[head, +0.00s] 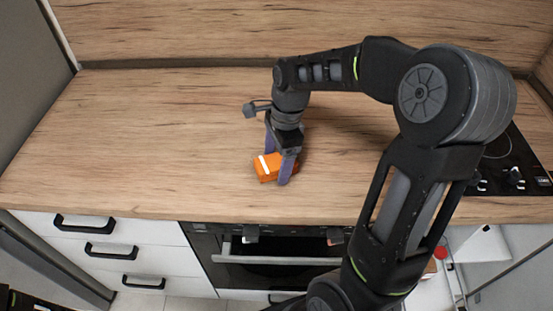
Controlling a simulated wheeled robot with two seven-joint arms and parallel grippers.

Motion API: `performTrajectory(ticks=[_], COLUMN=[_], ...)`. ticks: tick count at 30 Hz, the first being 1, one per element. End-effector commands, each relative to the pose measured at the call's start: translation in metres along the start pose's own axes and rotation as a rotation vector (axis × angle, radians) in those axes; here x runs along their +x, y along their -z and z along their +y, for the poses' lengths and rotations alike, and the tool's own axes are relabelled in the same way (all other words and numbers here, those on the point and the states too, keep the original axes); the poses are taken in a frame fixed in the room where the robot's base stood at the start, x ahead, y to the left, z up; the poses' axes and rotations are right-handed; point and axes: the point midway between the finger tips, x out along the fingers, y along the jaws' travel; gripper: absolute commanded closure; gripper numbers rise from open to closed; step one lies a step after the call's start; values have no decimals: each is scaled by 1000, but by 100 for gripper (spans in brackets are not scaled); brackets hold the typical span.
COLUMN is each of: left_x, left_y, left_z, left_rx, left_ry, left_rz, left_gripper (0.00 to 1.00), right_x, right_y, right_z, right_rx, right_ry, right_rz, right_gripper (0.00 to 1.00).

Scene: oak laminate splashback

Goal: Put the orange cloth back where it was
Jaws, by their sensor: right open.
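The orange cloth (264,175) is a small folded block with a white stripe. It lies on the wooden counter near the front edge, in the middle of the head view. My right gripper (277,170) reaches down over it from above. Its two purple-grey fingers are apart, one at the cloth's back left and one in front at its right side. Part of the cloth is hidden behind the front finger. I cannot tell whether the fingers touch it. My left gripper is not in view.
The wooden counter (150,130) is bare to the left and behind. A black hob (515,165) is at the right. Below the front edge are white drawers (100,250) with black handles and an oven (270,262). A wooden splashback (200,30) closes the back.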

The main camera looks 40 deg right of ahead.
Motion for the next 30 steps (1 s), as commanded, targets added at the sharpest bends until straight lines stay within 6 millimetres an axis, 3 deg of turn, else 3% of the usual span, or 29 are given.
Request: performTrajectory(ticks=[11, 24, 30], left_x=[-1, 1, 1], left_y=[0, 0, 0], left_z=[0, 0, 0], left_rx=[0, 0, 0], left_ry=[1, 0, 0], left_rz=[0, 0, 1], left_gripper=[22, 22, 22], right_x=[-10, -93, -119], right_y=[-1, 0, -1], right_z=[-1, -1, -1], right_rx=[0, 0, 0], right_ry=[2, 4, 2], right_rz=[0, 0, 0], right_gripper=[23, 23, 23])
